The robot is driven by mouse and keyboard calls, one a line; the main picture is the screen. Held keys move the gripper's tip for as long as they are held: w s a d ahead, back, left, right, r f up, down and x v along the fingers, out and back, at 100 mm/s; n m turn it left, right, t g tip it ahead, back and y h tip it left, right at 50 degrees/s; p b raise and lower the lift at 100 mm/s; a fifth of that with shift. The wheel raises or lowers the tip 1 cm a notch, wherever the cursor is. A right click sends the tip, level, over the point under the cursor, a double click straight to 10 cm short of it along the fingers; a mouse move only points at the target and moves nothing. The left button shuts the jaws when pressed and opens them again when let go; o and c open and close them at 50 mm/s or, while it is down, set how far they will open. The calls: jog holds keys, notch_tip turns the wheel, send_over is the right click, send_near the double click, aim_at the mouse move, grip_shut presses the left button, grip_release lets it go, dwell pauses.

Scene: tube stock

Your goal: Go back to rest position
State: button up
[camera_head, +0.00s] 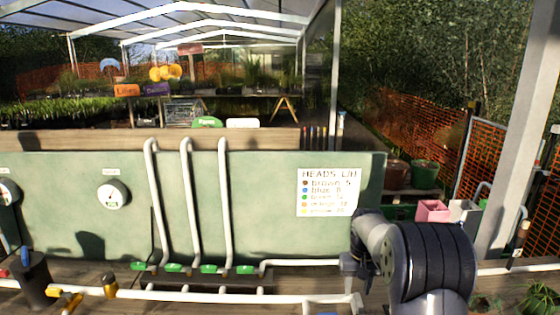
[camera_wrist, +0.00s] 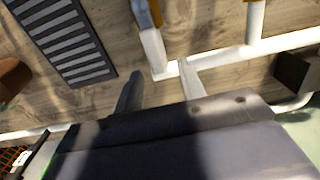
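My arm reaches in from the lower right of the head view, bent over the wooden bench (camera_head: 80,292). My gripper, seen in the wrist view (camera_wrist: 160,86), has two fingers standing apart with nothing visible between them. Beyond the fingertips is a corner of white pipe (camera_wrist: 156,58) on the bench planks. I cannot tell how far the fingertips are from the pipe. In the head view the gripper is small and partly hidden by my arm.
A green panel (camera_head: 262,180) backs the bench, with white upright pipes (camera_head: 187,200), green handles (camera_head: 208,269), a gauge (camera_head: 112,194) and a sign (camera_head: 327,191). A dark slatted grate (camera_wrist: 62,38) lies near the gripper. A pink pot (camera_head: 432,211) stands right.

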notch_tip(320, 180, up, 9)
notch_tip(320, 180, down, 11)
jog(key=shift+f+p, duration=0.1)
jog(key=shift+p, duration=0.25)
jog(key=shift+d+r+m, duration=0.2)
jog(key=shift+d+m, duration=0.05)
jog(key=shift+m, duration=0.15)
jog(key=shift+d+m, duration=0.4)
jog(key=shift+m, duration=0.3)
jog(key=shift+s, duration=0.1)
